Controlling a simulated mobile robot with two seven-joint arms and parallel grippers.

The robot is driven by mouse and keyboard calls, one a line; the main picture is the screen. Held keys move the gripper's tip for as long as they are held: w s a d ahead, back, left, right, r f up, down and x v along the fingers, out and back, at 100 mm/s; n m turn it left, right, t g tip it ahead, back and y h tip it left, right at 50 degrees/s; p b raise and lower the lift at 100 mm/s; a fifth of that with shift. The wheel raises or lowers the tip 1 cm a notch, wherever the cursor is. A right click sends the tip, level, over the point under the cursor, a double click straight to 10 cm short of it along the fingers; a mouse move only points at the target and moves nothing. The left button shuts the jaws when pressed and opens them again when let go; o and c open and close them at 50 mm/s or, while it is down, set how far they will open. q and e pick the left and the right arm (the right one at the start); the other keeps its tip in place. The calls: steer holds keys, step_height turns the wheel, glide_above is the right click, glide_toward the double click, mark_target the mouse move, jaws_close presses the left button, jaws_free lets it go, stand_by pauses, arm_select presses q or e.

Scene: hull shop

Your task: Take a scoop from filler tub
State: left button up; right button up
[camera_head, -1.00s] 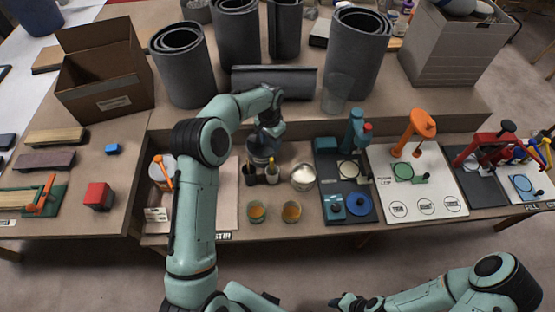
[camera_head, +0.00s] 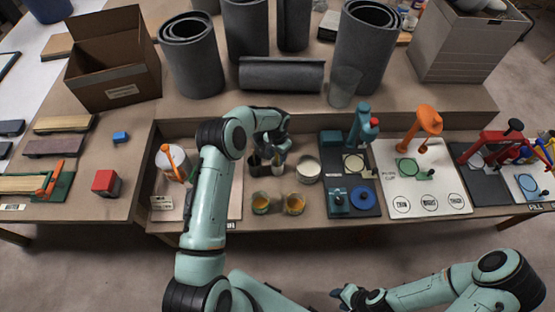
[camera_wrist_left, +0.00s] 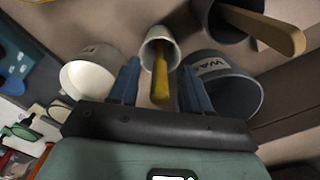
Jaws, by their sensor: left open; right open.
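My left gripper (camera_head: 276,152) points down over the back of the bench, open; it also shows in the left wrist view (camera_wrist_left: 158,72). Between its spread fingers is a yellow handle (camera_wrist_left: 160,84) rising from a small white cup (camera_wrist_left: 158,44), with visible gaps on both sides. A white tub (camera_head: 308,171) stands to the right of the cups; it also shows in the wrist view (camera_wrist_left: 88,76), its label unreadable. My right gripper (camera_head: 346,297) is open at the bottom, away from the bench.
A dark cup (camera_wrist_left: 226,20) with a wooden handle stands beside the white cup. Two amber-filled cups (camera_head: 261,204) (camera_head: 294,204) are at the bench front. Grey rolls (camera_head: 281,74) stand and lie behind.

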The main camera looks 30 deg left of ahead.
arm_select(q)
jaws_close()
